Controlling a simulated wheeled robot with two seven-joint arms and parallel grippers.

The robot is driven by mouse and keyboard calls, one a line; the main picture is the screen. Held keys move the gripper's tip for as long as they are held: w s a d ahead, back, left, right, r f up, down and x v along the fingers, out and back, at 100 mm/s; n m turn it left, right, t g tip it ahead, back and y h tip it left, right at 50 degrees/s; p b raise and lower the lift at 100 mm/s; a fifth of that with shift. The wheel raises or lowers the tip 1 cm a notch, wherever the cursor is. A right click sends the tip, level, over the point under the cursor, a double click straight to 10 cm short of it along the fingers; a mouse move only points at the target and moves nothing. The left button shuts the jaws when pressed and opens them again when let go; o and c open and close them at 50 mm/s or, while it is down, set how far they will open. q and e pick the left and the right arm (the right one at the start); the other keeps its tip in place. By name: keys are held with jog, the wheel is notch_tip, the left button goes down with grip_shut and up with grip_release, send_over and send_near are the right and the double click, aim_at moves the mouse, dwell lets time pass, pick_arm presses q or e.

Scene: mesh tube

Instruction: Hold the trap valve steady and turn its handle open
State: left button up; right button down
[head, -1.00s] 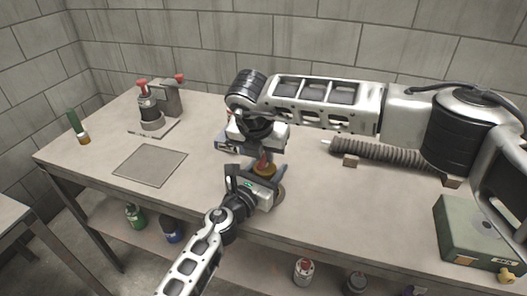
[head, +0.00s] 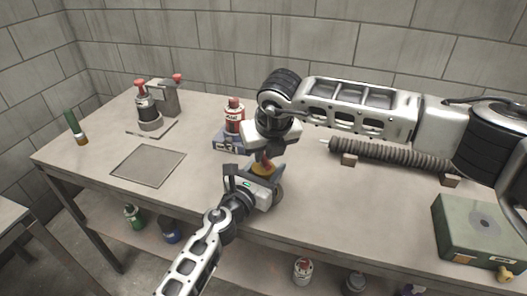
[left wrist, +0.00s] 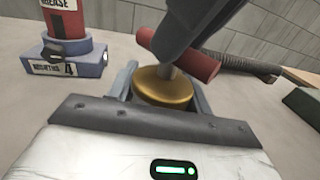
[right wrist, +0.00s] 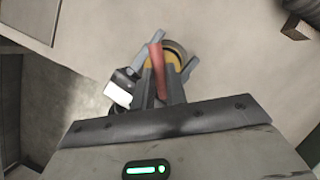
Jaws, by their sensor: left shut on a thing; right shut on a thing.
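The trap valve has a round brass body (left wrist: 165,88) and a red handle (left wrist: 200,63) across its top. In the head view its brass part (head: 263,168) shows small between my two grippers. My left gripper (head: 265,178) is shut on the valve body from the near side, its fingers on both sides of the brass. My right gripper (head: 268,148) comes from above and is shut on the handle. In the right wrist view the red handle (right wrist: 157,68) lies between its fingertips, with the brass (right wrist: 176,55) below. The valve's underside is hidden.
A red container (head: 235,117) on a blue-grey block stands just behind the grippers. A ribbed hose (head: 390,153) lies at the right, near a green box (head: 480,235). A clamp-like device (head: 150,108) and a flat plate (head: 149,165) are at the left.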

jog(key=n, duration=0.2)
jog(key=n+y, duration=0.1)
jog(key=n+g, duration=0.1)
jog(key=n, duration=0.1)
jog(key=shift+w+d+n+y, duration=0.2)
jog(key=shift+d+n+y, duration=0.1)
jog(key=shift+y, duration=0.1)
pick_arm(q)
jog(key=shift+f, duration=0.1)
pick_arm(e)
jog(key=n+g, duration=0.1)
jog(key=n, duration=0.1)
jog(key=n+y, duration=0.1)
jog(key=n, duration=0.1)
jog(key=shift+w+r+n+g, duration=0.1)
jog(key=shift+w+n+g, duration=0.05)
jog(key=shift+n+g, duration=0.25)
jog(key=c, duration=1.4)
grip_release()
jog(key=v, duration=1.2)
